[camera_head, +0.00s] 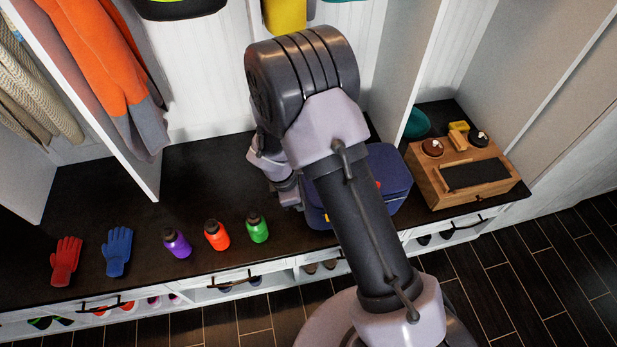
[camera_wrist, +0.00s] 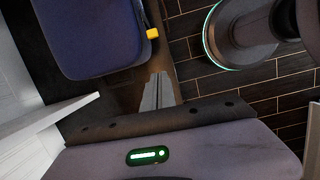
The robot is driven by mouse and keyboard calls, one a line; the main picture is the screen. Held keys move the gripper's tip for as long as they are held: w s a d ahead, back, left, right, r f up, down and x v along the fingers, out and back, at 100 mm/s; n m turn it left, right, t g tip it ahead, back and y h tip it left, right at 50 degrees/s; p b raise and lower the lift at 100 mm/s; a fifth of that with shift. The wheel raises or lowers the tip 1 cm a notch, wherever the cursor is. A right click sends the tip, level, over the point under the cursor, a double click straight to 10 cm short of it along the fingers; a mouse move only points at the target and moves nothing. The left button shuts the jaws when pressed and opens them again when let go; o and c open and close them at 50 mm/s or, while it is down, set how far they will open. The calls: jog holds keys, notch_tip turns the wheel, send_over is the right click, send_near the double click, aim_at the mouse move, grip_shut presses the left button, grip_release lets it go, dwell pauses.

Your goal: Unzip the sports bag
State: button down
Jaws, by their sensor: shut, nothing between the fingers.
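The sports bag (camera_head: 392,172) is dark blue and sits on the dark bench, largely hidden behind my arm in the head view. In the wrist view the bag (camera_wrist: 92,45) fills the upper left. A small yellow tab (camera_wrist: 152,33) sticks out at its right edge; I cannot tell for sure that it is the zip pull. My gripper (camera_wrist: 158,78) is shut and empty, with its fingertips a little below the tab and apart from it. The head view does not show my fingertips clearly.
Purple (camera_head: 177,243), orange (camera_head: 217,235) and green (camera_head: 257,227) bottles stand left of the bag, with red (camera_head: 66,261) and blue (camera_head: 118,251) gloves farther left. A wooden box (camera_head: 466,170) stands to the right. An upright divider (camera_head: 408,75) rises behind the bag.

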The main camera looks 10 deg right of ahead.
jog(key=shift+s+f+n, duration=0.15)
jog(key=shift+f+n, duration=0.15)
jog(key=shift+f, duration=0.4)
jog(key=shift+f, duration=0.1)
jog(key=d+f+b, duration=0.6)
jog(key=f, duration=0.3)
jog(key=shift+d+f, duration=0.2)
jog(key=shift+f, duration=0.05)
